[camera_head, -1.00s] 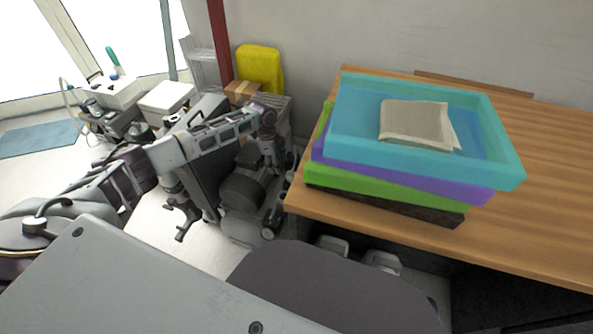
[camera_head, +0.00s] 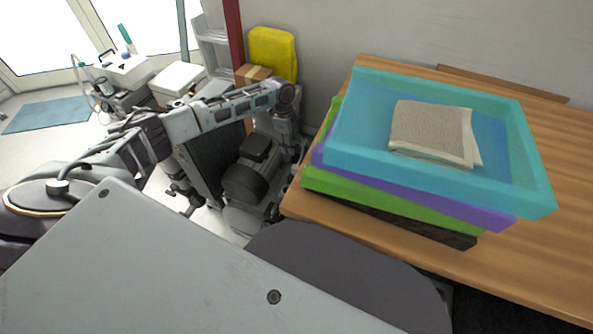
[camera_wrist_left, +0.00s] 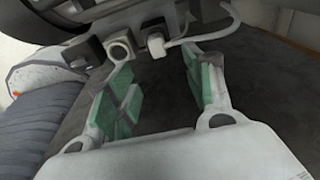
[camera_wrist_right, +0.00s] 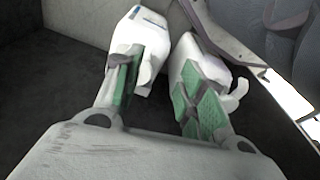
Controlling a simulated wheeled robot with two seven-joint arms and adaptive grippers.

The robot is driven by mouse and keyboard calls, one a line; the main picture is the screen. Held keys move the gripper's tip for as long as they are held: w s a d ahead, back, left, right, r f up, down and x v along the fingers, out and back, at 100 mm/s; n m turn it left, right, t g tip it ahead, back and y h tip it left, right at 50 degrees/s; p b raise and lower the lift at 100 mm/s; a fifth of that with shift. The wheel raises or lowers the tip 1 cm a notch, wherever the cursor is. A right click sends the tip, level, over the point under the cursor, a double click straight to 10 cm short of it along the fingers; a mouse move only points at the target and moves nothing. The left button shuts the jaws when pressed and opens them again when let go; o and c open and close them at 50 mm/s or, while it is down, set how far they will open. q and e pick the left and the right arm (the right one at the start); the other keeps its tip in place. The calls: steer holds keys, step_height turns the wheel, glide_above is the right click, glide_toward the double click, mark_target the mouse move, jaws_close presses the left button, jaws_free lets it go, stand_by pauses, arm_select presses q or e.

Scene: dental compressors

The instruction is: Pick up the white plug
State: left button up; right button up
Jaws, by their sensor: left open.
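In the left wrist view a white plug (camera_wrist_left: 156,46) with a white cable sits in a dark unit at the top, beside a pale square socket-like part (camera_wrist_left: 119,46). My left gripper (camera_wrist_left: 160,75) is open with green pads and nothing between them. The plug lies just beyond its fingertips, roughly in line with the gap. In the head view the left arm reaches down between the table and the dark compressor, and the plug cannot be made out there. My right gripper (camera_wrist_right: 160,85) is open, its fingers apart beside two white rounded parts; it is hidden in the head view.
A wooden table (camera_head: 545,245) on the right carries stacked trays, the top one turquoise (camera_head: 345,140) with a folded cloth (camera_head: 430,135). A dark compressor (camera_head: 245,183) stands on the floor left of the table. A yellow container (camera_head: 271,52) and cardboard box (camera_head: 252,75) stand behind.

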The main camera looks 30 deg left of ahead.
arm_select(q)
steer(key=b, duration=0.2)
glide_above(296, 167)
steer(key=a, duration=0.1)
steer(key=f, duration=0.7)
steer(key=shift+w+f, duration=0.35)
steer(key=shift+f, duration=0.4)
arm_select(e)
steer(key=r, duration=0.3)
steer(key=shift+w+a, duration=0.15)
steer(key=shift+a, duration=0.2)
steer(key=shift+f, duration=0.1)
arm_select(q)
steer(key=shift+f, duration=0.35)
steer(key=f, duration=0.1)
steer(key=f+b, duration=0.2)
steer(key=shift+s+d+f, duration=0.25)
steer(key=shift+d, duration=0.15)
steer(key=shift+d+f, duration=0.1)
steer(key=shift+f, duration=0.35)
arm_select(e)
steer(key=r, duration=0.1)
steer(key=r+t, duration=0.1)
steer(key=shift+w+a+r+y, duration=0.15)
steer(key=shift+a+r+y, duration=0.1)
steer(key=shift+r+y, duration=0.05)
